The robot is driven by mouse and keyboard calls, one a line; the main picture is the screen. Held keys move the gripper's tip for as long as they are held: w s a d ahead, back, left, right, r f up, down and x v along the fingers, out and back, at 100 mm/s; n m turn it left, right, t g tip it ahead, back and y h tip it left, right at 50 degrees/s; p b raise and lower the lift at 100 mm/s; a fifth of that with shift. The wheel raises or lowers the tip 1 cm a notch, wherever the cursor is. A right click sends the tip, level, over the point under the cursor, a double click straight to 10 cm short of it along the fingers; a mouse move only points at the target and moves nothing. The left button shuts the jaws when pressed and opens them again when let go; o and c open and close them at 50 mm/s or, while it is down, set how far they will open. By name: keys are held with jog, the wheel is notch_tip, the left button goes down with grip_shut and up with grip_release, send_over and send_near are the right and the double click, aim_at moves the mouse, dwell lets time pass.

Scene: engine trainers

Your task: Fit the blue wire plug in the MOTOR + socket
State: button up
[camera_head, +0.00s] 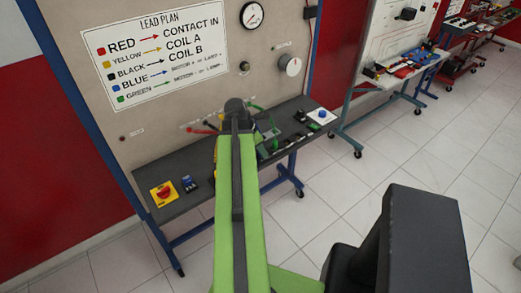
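The trainer panel (200,30) stands upright ahead of me, with a dark shelf (217,188) along its foot. Red and green leads (203,129) show at the panel's lower middle, partly behind my green arm. I cannot make out a blue wire plug. The MOTOR + socket cannot be picked out either; the panel's small labels are too small to read. My arm reaches up and forward over the shelf to a dark joint. My gripper's fingers do not show.
A lead plan sign (155,55) pairs blue with motor + or lamp +. The shelf holds a yellow plate with a red knob (164,193), a small blue part (189,184) and a white plate with a blue knob (322,116). More benches (400,70) stand right; open tiled floor lies between.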

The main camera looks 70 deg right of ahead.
jog(key=shift+r, duration=0.15)
jog(key=p+v, duration=0.5)
jog(key=shift+r, duration=0.15)
jog(key=shift+d, duration=0.1)
jog(key=shift+s+r+p, duration=0.1)
jog(key=shift+r+p, duration=0.9)
jog(key=shift+p, duration=0.1)
jog(key=shift+o, duration=0.5)
jog(key=o, duration=0.5)
